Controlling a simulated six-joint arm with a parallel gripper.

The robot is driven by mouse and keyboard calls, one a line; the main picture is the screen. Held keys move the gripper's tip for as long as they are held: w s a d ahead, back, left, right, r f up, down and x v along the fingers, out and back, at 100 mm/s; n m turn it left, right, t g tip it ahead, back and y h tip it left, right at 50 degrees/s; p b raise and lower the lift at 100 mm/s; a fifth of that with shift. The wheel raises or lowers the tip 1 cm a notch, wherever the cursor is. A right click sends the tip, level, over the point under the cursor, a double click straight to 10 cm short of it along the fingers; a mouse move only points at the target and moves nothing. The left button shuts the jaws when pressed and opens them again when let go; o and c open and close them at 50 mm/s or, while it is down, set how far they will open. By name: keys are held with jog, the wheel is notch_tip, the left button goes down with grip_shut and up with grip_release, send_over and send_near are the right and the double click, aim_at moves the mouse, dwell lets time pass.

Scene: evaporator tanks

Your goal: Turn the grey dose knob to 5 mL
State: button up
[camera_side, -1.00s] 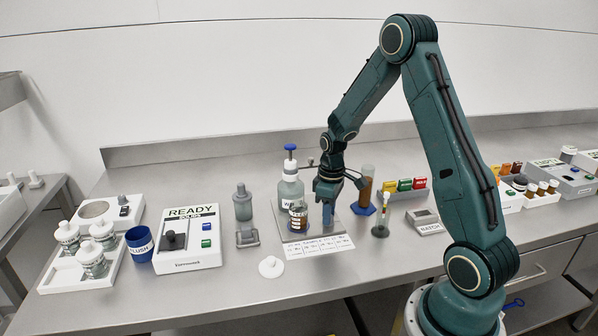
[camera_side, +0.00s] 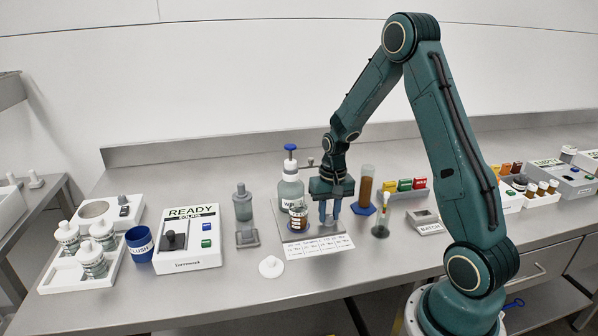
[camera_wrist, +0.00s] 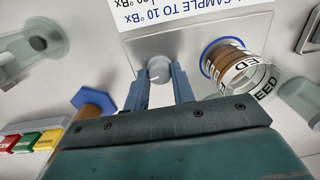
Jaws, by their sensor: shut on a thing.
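The grey dose knob (camera_wrist: 158,67) shows in the wrist view as a round grey top between my two fingertips. My gripper (camera_wrist: 159,79) is shut on it, one finger on each side. In the side view my gripper (camera_side: 330,221) points straight down over the metal plate, and its fingers hide the knob. I cannot read any dose mark or the knob's setting.
A feed beaker (camera_side: 298,220) with brown contents stands close left of my gripper; the wrist view shows it too (camera_wrist: 235,70). A printed card (camera_side: 318,247) lies in front. A brown cylinder on a blue foot (camera_side: 367,187) stands close right.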

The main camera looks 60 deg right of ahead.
aim_at(331, 217)
jog(key=shift+m, duration=1.1)
jog(key=o, duration=1)
jog(key=shift+r, duration=0.15)
notch_tip(331, 217, up, 14)
jog(key=shift+s+d+f, duration=0.15)
jog(key=shift+s+f, duration=0.05)
